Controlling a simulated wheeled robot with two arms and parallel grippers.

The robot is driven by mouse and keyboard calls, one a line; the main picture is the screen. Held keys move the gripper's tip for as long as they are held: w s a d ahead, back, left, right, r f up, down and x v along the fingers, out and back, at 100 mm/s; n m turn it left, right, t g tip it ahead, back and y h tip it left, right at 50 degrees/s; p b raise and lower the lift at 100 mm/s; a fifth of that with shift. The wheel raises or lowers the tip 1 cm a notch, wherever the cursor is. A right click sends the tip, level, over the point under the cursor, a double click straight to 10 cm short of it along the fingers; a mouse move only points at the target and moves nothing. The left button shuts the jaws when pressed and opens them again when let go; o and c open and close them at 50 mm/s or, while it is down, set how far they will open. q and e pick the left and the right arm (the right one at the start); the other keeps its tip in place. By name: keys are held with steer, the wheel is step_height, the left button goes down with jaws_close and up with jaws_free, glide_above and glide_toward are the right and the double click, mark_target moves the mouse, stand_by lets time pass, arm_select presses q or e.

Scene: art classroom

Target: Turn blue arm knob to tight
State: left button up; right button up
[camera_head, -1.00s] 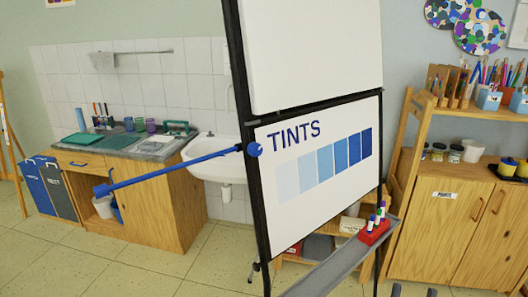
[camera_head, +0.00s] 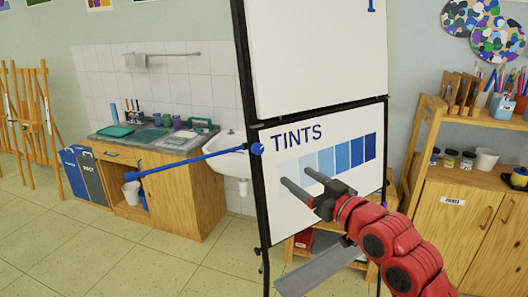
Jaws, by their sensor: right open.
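The blue arm (camera_head: 195,161) sticks out to the left from the black-framed board stand, sloping down to a blue end piece at its left tip. A round blue knob (camera_head: 257,149) sits at its right end, on the stand's black left post. My right gripper (camera_head: 294,178) is open and empty, in front of the TINTS board (camera_head: 335,137). Its two grey fingers point left and up, right of and below the knob, apart from it. My left gripper is not in view.
A grey tray ledge (camera_head: 316,272) juts out below the board, under my right arm. A sink (camera_head: 228,164) and wooden cabinet (camera_head: 200,200) stand behind the blue arm. A wooden shelf unit (camera_head: 468,225) is at right. Floor at left is free.

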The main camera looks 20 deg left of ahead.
mark_target(260, 151)
steer(key=p+x, duration=0.4)
steer(key=x, duration=1.1)
steer(key=shift+w+a, duration=0.2)
steer(key=shift+w, duration=0.05)
steer(key=shift+x, duration=0.9)
jaws_close()
